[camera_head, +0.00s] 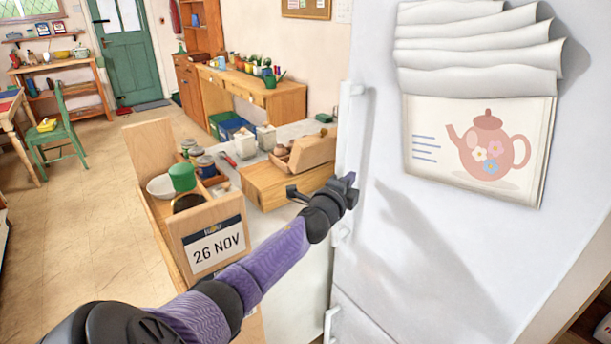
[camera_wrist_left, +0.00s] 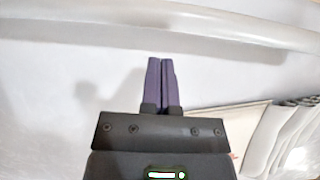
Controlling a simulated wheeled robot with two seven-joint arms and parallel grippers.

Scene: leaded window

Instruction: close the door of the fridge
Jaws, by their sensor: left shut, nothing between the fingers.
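The white fridge door (camera_head: 390,250) fills the right of the head view. Its long white handle (camera_head: 346,130) runs upright along the left edge. I see no clear gap at its edges, but I cannot tell whether it is fully shut. My left gripper (camera_head: 349,184) is shut and empty, beside the handle at the door's left edge. In the left wrist view the purple fingertips (camera_wrist_left: 160,75) point at the white door surface (camera_wrist_left: 60,80), with the pale handle bar (camera_wrist_left: 180,25) beyond them. Contact cannot be told. My right gripper is out of view.
A teapot picture (camera_head: 480,155) with folded sheets hangs on the door. A lower fridge door (camera_head: 350,322) is beneath.

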